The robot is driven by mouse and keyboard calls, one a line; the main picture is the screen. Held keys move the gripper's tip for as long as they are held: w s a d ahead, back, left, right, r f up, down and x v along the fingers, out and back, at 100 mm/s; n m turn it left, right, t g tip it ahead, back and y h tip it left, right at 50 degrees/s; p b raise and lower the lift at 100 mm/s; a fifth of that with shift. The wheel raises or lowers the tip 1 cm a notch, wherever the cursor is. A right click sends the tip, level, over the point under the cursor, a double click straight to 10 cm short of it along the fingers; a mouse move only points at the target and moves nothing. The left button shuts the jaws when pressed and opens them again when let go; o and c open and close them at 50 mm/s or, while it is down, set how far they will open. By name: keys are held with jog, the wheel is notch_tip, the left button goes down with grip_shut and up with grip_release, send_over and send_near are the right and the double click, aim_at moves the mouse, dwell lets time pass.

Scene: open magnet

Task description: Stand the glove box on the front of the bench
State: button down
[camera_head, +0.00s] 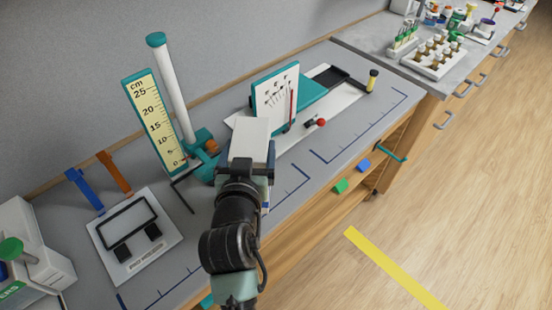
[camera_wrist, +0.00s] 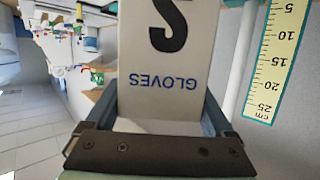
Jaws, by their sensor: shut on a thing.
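The glove box (camera_head: 250,140) is a white box, held near the middle of the bench (camera_head: 222,98). In the wrist view the box (camera_wrist: 165,50) fills the middle, with the word GLOVES and a large S appearing upside down. My gripper (camera_head: 247,165) is shut on the box, with a finger on each side of it in the wrist view (camera_wrist: 162,108). My arm and gripper hide the bench just below the box, so I cannot tell whether it touches the top.
A teal stand with a centimetre scale (camera_head: 155,122) rises close behind-left of the box. A framed plate (camera_head: 135,235) lies left. Blue corner lines (camera_head: 293,186) mark bare bench along the front edge.

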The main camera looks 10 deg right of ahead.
notch_tip(320, 180, down, 7)
dwell(0.4)
jog(key=shift+f, duration=0.2)
grip_release()
jog(key=b+v, duration=0.3)
jog(key=v, duration=0.9)
